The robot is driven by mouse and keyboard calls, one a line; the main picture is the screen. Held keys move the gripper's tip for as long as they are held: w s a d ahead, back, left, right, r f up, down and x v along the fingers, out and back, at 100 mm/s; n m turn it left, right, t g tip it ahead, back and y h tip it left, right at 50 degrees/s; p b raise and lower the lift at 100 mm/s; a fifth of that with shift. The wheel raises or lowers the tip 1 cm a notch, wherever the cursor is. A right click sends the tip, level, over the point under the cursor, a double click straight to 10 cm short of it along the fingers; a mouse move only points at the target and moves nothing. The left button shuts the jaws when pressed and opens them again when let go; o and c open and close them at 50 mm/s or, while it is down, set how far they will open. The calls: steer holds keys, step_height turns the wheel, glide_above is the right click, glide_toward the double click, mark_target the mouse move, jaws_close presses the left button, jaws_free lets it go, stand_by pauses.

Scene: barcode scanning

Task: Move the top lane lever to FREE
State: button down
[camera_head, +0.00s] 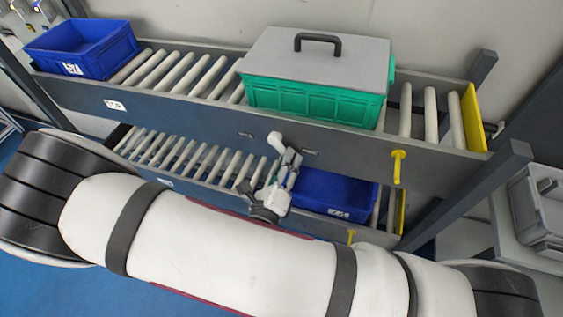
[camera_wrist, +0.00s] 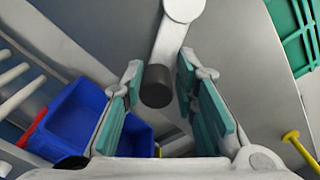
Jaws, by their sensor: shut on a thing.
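The top lane lever (camera_head: 275,139) is on the front rail of the upper roller lane in the head view. In the wrist view its pale round pivot and arm (camera_wrist: 172,35) show, and the arm runs down to a dark knob (camera_wrist: 156,88). My gripper (camera_head: 287,158) is just below the pivot in the head view. In the wrist view the green-padded fingers of my gripper (camera_wrist: 160,72) stand on both sides of the knob, shut on the lever. Two small dark marks flank the lever on the rail; they are too small to read.
A green crate with a grey lid (camera_head: 315,75) stands on the upper lane, a blue bin (camera_head: 82,50) at its left end. Another blue bin (camera_head: 335,192) sits on the lower lane beside my gripper. A yellow handle (camera_head: 398,165) hangs to the right. A grey post (camera_head: 475,190) stands further right.

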mark_target(293, 124)
steer(key=shift+s+n, duration=0.15)
steer(key=shift+n, duration=0.65)
steer(key=c, duration=1.4)
jaws_free()
steer(key=shift+d+r, duration=0.1)
steer(key=shift+r, duration=0.05)
step_height(293, 124, up, 9)
steer(key=shift+d+f, duration=0.1)
steer(key=shift+r, duration=0.65)
steer(key=shift+f, duration=0.1)
